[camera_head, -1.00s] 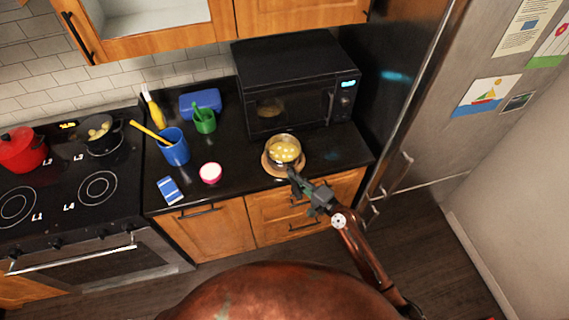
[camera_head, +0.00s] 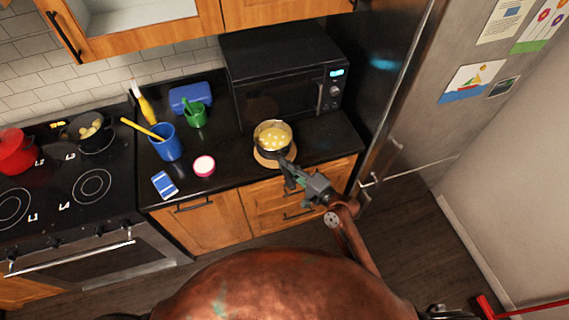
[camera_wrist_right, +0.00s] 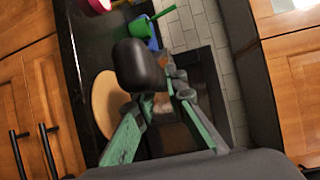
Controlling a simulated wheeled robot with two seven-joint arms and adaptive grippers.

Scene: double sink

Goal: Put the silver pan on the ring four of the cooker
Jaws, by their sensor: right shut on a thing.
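The silver pan (camera_head: 272,137), holding several pale yellow pieces, is over a round wooden trivet (camera_head: 262,161) on the counter in front of the microwave. It looks raised slightly above the trivet. My right gripper (camera_head: 287,168) is shut on its handle. In the right wrist view the dark handle (camera_wrist_right: 140,65) shows at the fingers; the pan's bowl is not clearly visible. The cooker (camera_head: 60,225) stands left of the counter. The ring beside the label L4 (camera_head: 92,186), at the front right of the hob, is empty. My left gripper is not in view.
A black pot (camera_head: 85,132) and a red pot (camera_head: 15,152) stand on the back rings. The microwave (camera_head: 285,85) stands behind.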

